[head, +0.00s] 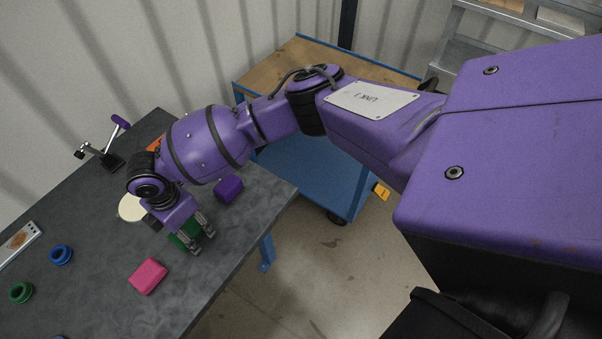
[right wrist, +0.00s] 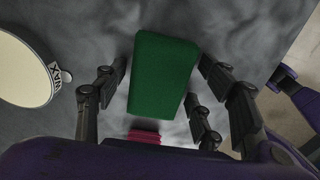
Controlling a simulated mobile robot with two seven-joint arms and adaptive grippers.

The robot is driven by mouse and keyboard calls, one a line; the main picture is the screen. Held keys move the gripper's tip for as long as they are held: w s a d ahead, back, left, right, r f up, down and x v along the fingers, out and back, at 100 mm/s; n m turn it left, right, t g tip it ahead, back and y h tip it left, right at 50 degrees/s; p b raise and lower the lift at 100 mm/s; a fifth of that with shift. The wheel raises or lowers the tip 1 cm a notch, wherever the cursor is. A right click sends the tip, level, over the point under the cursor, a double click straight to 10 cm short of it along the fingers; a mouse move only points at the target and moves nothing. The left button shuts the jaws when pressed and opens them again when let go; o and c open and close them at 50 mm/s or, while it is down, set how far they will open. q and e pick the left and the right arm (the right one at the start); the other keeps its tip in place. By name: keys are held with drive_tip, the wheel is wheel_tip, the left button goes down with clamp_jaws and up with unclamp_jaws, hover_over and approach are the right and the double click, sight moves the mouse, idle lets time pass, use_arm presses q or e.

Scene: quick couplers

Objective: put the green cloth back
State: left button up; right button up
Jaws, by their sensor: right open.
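The green cloth (right wrist: 161,75) is a folded block on the dark table. In the right wrist view it lies between the spread fingers of my right gripper (right wrist: 155,105), with a gap on both sides. In the head view the green cloth (head: 181,236) is partly hidden behind my right gripper (head: 202,242), which reaches down over it. The gripper is open. I cannot tell its exact height above the table. My left gripper does not show.
A pink block (head: 148,275) lies near the table's front edge, and a purple block (head: 229,188) lies right of the gripper. A cream disc (head: 131,208), a blue ring (head: 61,254), a green ring (head: 21,292) and a clamp (head: 108,158) are also on the table. A blue cart (head: 310,178) stands behind.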

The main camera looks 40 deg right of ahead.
sight(189, 229)
drive_tip(key=r, duration=0.7)
drive_tip(key=shift+s, duration=0.25)
drive_tip(key=shift+r, duration=0.55)
